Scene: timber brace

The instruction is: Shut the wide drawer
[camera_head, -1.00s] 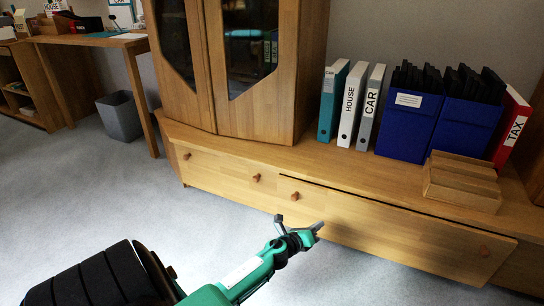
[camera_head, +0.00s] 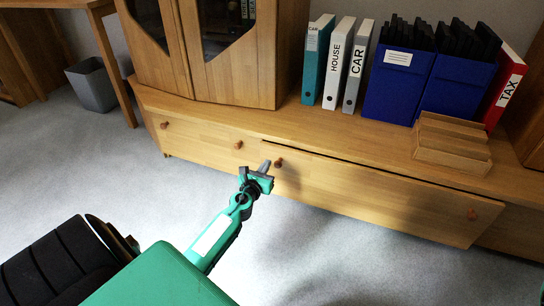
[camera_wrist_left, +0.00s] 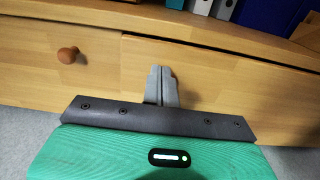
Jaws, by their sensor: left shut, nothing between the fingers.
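The wide drawer (camera_head: 370,195) is the long wooden front at the right of the low cabinet, with a knob near each end. A dark gap runs along its top edge, so it stands slightly out. Its left knob (camera_head: 278,162) is just right of my left gripper (camera_head: 265,165) in the head view. That gripper is shut and empty, its fingertips pointing at the drawer's left end; I cannot tell whether they touch it. In the left wrist view the shut fingers (camera_wrist_left: 160,86) stand before the wide drawer front (camera_wrist_left: 230,90), just right of the seam. My right gripper is not in view.
A narrower drawer (camera_head: 200,144) with two knobs adjoins on the left. The cabinet top holds binders (camera_head: 335,62), blue file boxes (camera_head: 400,88) and a wooden tray (camera_head: 452,150). A grey bin (camera_head: 92,85) stands at the left. The carpet before the drawers is clear.

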